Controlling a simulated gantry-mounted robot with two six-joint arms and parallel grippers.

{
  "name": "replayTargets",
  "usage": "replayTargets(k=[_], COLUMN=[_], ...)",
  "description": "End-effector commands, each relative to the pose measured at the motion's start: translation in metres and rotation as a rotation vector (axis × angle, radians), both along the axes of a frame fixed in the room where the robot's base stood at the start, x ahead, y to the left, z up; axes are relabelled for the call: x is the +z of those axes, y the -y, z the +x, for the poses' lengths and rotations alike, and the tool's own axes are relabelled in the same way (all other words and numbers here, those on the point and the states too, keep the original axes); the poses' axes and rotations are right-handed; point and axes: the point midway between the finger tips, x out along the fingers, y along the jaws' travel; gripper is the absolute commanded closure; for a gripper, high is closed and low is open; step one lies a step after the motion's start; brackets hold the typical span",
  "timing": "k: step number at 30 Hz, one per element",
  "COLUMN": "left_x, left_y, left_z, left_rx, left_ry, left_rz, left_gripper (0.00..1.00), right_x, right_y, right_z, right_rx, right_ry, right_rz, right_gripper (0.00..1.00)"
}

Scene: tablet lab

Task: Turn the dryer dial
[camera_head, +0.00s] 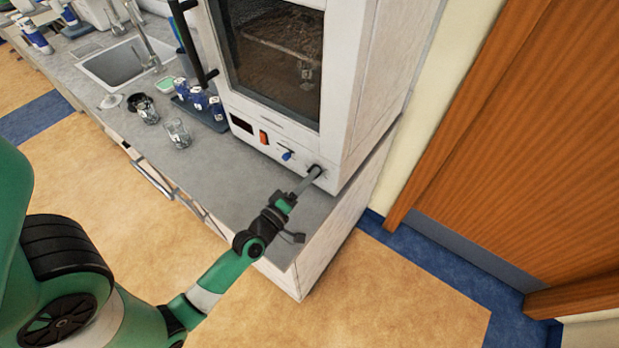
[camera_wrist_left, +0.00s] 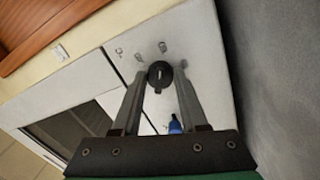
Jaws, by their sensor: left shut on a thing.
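The white dryer (camera_head: 335,95) stands on the grey counter, with a dark glass door on its front. Its lower front panel carries a blue knob (camera_head: 287,155) and, to the right of it, a black dial. In the head view my left gripper (camera_head: 316,172) reaches the dial at the panel's lower right and covers most of it. In the left wrist view the black dial (camera_wrist_left: 160,73) shows between the two fingertips (camera_wrist_left: 160,78), which are shut on it. The blue knob (camera_wrist_left: 175,125) shows below, beside the right finger. My right gripper is not in view.
The dryer panel also has a red switch (camera_head: 263,137) and a dark display (camera_head: 241,123). A glass beaker (camera_head: 177,133), a dark-rimmed glass (camera_head: 147,108) and a blue rack of bottles (camera_head: 207,110) stand left of the dryer. A sink (camera_head: 120,64) lies behind. A wooden door (camera_head: 530,130) is at right.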

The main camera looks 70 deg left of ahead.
Motion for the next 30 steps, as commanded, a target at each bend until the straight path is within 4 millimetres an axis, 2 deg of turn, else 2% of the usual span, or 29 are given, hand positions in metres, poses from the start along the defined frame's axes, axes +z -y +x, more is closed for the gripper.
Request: replayTargets(k=[3,4,9,20,23,30], left_x=[0.001,0.001,0.001,-0.002,-0.005,-0.013], left_y=[0.0,0.0,0.0,0.003,0.011,0.04], left_z=[0.0,0.0,0.0,-0.005,-0.018,-0.068], left_rx=[0.0,0.0,0.0,0.0,0.0,0.0], left_ry=[0.001,0.001,0.002,0.001,0.0,-0.001], left_rz=[0.0,0.0,-0.001,-0.002,-0.002,-0.003], left_gripper=[1.0,0.55,0.27,0.27,0.27,0.27], right_x=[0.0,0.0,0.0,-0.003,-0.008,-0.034], right_y=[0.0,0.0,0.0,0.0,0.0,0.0], right_z=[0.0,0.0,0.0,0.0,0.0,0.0], right_rx=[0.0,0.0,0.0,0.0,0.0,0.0], right_ry=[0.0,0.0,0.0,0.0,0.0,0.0], right_rz=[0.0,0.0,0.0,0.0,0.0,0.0], right_gripper=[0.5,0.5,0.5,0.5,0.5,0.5])
